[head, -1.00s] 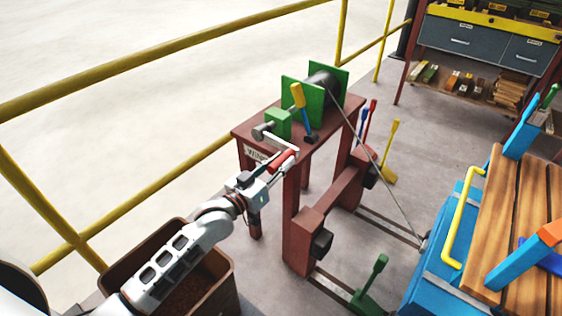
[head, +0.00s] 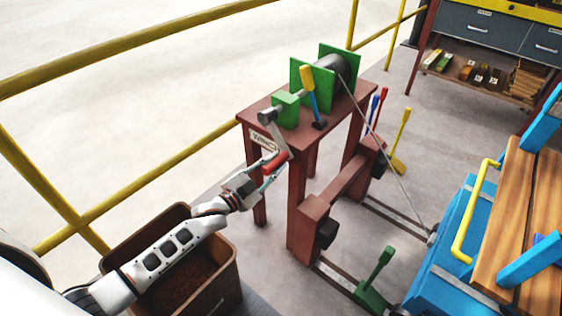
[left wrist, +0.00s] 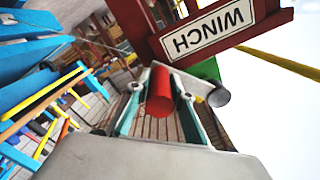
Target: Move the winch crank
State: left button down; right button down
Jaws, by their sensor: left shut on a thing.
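The winch crank has a grey arm (head: 277,136) and a red handle (head: 276,161). The arm slopes down and slightly right from its hub (head: 267,116) on the near side of the dark red winch table (head: 262,103). My left gripper (head: 266,175) is shut on the red handle. In the left wrist view the red handle (left wrist: 159,96) sits between the two fingers of my left gripper (left wrist: 160,112). Behind the crank are a green block, green drum plates (head: 325,72) and a yellow-and-blue lever (head: 309,92). My right gripper is out of view.
A brown bin (head: 222,285) stands below my left arm. Yellow railing (head: 120,55) runs behind the winch. A cable (head: 388,155) runs from the drum down towards a blue cart (head: 440,285) at the right. Several coloured levers stand on the floor frame.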

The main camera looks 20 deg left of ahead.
pick_arm(q)
jog(key=w+a+f+m+b, duration=0.2)
jog(key=a+f+m, duration=0.1)
jog(key=a+m, duration=0.5)
jog(key=shift+w+b, duration=0.4)
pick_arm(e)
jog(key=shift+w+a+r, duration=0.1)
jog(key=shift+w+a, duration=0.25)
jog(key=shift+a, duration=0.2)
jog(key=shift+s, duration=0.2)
pick_arm(q)
jog(key=c, duration=1.8)
grip_release()
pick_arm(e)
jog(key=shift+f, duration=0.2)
pick_arm(q)
jog(key=v, duration=1.2)
jog(key=shift+r, duration=0.1)
